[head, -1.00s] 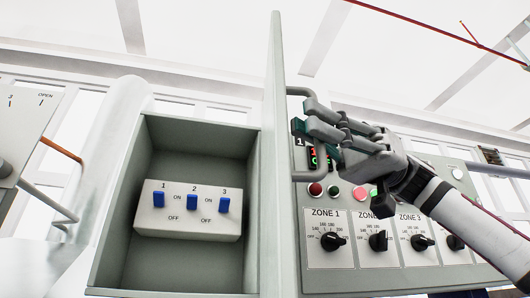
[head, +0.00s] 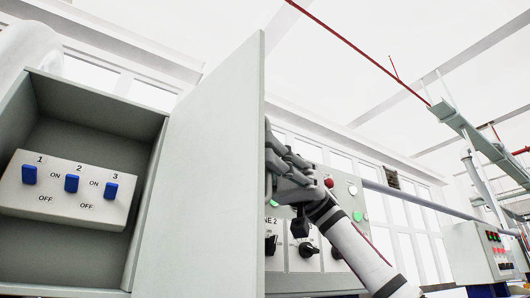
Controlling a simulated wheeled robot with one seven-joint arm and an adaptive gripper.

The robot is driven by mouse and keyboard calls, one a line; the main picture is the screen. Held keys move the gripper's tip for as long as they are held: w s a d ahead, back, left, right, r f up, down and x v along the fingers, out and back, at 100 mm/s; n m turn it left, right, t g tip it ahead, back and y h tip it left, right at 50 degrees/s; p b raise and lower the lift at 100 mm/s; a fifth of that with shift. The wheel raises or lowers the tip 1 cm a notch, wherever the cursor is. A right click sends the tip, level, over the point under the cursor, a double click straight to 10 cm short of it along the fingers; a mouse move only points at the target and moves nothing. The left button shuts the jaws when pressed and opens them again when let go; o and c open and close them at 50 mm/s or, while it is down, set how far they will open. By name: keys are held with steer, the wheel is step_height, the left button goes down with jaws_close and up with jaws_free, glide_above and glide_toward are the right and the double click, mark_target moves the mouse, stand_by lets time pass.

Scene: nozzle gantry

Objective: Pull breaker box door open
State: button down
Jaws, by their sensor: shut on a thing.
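The breaker box (head: 65,105) stands open at the left in the head view. Inside it is a white panel with three blue switches (head: 72,183) numbered 1 to 3, marked ON and OFF. The grey door (head: 205,165) is swung out to the right of the box, and its inner face shows. My gripper (head: 272,160) is at the far side of the door's free edge, shut on the door handle. The handle and the fingertips are hidden behind the door.
A control panel (head: 305,258) with black knobs and coloured buttons is behind my gripper and arm, partly covered by the door. Another panel with red and green lights (head: 497,250) stands at the far right. A grey rail runs behind my arm.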

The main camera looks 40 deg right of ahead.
steer(key=c, duration=2)
jaws_free()
steer(key=shift+o, duration=0.2)
steer(key=v, duration=1.2)
